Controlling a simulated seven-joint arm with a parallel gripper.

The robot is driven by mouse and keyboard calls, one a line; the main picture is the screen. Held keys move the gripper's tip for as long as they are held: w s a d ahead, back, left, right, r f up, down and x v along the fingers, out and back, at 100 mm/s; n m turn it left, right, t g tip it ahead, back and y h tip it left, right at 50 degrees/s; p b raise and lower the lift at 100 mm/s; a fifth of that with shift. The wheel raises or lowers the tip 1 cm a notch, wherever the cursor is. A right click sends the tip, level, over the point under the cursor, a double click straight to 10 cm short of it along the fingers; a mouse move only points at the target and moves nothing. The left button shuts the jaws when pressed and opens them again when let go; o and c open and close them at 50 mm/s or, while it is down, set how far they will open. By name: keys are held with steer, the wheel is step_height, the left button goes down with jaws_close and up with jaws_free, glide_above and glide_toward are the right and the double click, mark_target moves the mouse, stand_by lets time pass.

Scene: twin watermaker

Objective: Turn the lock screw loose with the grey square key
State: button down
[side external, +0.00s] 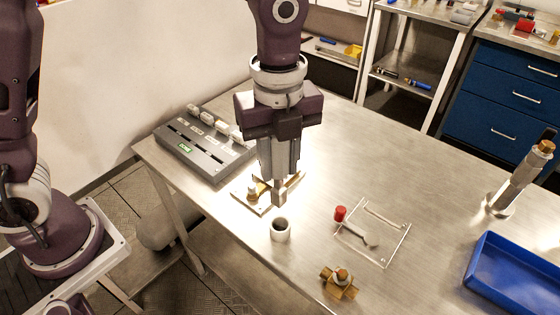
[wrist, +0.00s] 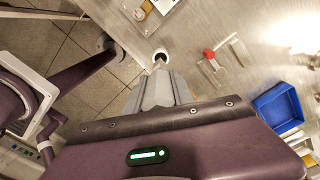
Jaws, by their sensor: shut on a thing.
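My gripper (side external: 279,176) points down over the table and is shut on a grey piece (side external: 279,196), which seems to be the grey square key. In the wrist view, a thin grey shaft (wrist: 158,64) sticks out past the fingertips of my gripper (wrist: 158,80). A pale plate (side external: 242,193) with a brass fitting lies behind my gripper, partly hidden. I cannot make out the lock screw.
A clear tray (side external: 383,262) with a red-ended tool (side external: 341,214) lies to the right. A brass part (side external: 340,281) sits near the front edge. A blue bin (side external: 480,266), a metal post (side external: 515,185) and a grey switch box (side external: 200,150) stand farther off. The table's back middle is clear.

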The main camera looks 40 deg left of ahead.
steer(key=w+a+f, duration=0.3)
steer(key=a+f, duration=0.2)
steer(key=a, duration=0.5)
steer(key=shift+a, duration=0.25)
steer(key=shift+f, duration=1.1)
stand_by(0.6)
